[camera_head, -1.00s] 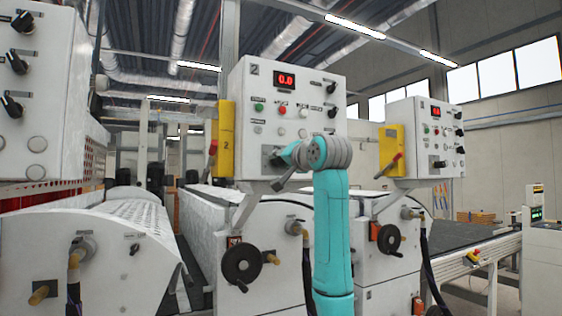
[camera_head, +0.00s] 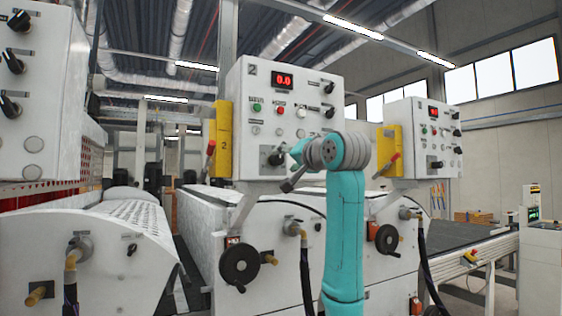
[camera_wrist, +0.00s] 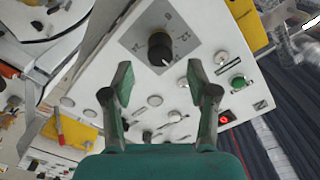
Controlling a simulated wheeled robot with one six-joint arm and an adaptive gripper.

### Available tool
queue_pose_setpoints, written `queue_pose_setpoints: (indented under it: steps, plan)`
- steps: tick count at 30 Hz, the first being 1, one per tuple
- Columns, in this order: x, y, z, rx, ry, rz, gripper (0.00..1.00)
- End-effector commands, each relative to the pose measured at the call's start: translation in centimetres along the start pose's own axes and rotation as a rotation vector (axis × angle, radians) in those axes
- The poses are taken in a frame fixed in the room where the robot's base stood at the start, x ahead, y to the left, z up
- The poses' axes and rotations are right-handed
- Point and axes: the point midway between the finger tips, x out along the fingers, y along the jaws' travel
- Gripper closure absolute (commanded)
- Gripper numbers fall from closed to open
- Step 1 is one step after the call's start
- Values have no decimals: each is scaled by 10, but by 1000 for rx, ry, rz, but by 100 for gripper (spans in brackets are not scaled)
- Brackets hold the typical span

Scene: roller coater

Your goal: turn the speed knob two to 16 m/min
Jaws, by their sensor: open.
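The panel marked 2 (camera_head: 240,140) stands in the middle of the head view, with a red display (camera_head: 283,79) reading 0.0. Its large black speed knob (camera_head: 275,157) sits low on the panel, just left of my gripper. In the wrist view the knob (camera_wrist: 160,47) sits on a grey scale plate (camera_wrist: 137,42); a light pointer mark shows on its lower right edge. My gripper (camera_wrist: 160,75) is open and empty. Its two fingers lie either side of the knob's line and appear apart from it.
Push buttons (camera_head: 280,111) and smaller black switches (camera_head: 329,88) share the panel. A yellow box with a red-handled lever (camera_head: 224,130) is at its left side. A similar panel (camera_head: 412,125) stands to the right. A black handwheel (camera_head: 239,264) is below.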

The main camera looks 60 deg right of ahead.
Motion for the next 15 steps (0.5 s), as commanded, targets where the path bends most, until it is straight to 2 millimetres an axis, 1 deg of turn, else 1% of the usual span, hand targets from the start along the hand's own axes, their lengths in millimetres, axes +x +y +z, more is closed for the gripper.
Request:
queue_pose_setpoints:
  steps: [1, 6, 10, 15]
  plan:
    - [-11, 0, -1, -1, 3, -1, 41]
    - [-40, 0, 0, -1, 2, -1, 41]
    - [-55, 0, 0, 0, 1, 0, 41]
    - [-64, 0, 0, 0, 0, 0, 41]
